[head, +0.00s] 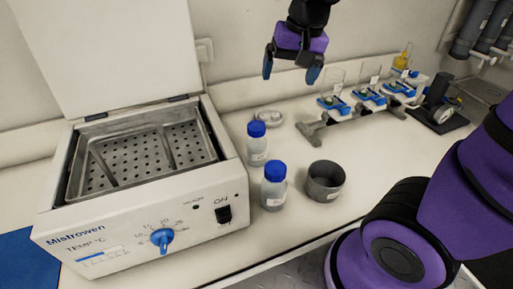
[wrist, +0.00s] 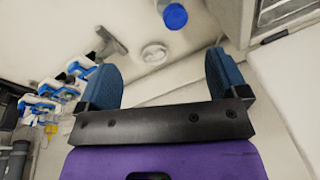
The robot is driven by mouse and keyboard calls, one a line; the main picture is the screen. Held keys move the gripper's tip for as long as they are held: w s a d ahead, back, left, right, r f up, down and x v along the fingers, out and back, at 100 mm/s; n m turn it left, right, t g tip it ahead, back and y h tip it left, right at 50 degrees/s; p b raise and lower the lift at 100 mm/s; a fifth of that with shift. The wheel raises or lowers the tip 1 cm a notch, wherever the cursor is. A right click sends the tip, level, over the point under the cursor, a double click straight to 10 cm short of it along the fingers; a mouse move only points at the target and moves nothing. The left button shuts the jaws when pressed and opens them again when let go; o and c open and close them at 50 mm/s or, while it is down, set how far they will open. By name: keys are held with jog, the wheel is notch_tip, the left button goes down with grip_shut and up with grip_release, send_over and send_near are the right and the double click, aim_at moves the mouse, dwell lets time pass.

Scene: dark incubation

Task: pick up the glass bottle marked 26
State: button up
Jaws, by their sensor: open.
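Two clear glass bottles with blue caps stand upright on the bench, right of the water bath. The rear bottle (head: 257,150) is farther back and the front bottle (head: 273,192) is nearer. Both have white labels, but I cannot read a 26 on either. My gripper (head: 290,68) is open and empty, high above the back of the bench, behind and above the bottles. In the wrist view a blue bottle cap (wrist: 175,16) shows at the top edge, beyond the open blue fingertips (wrist: 163,75); I cannot tell for certain which bottle it belongs to.
The water bath (head: 225,165) with its raised lid stands left of the bottles. A small pale round object (head: 269,117) lies behind. A rack with several blue clamps (head: 334,106) stands at the back right.

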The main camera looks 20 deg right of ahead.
aim_at(256, 127)
jog(key=w+a+f+m, duration=0.1)
jog(key=w+f, duration=0.2)
jog(key=f, duration=0.1)
jog(key=w+a+f+g+h, duration=0.1)
jog(key=w+f, duration=0.2)
jog(key=f, duration=0.1)
jog(key=w+a+f+m+g, duration=0.1)
jog(key=w+f, duration=0.2)
jog(key=shift+a+f+m, duration=0.3)
jog(key=shift+a+f, duration=0.1)
notch_tip(256, 127, down, 11)
jog(key=shift+w+f, duration=0.15)
jog(key=shift+c, duration=0.4)
jog(key=c, duration=1.5)
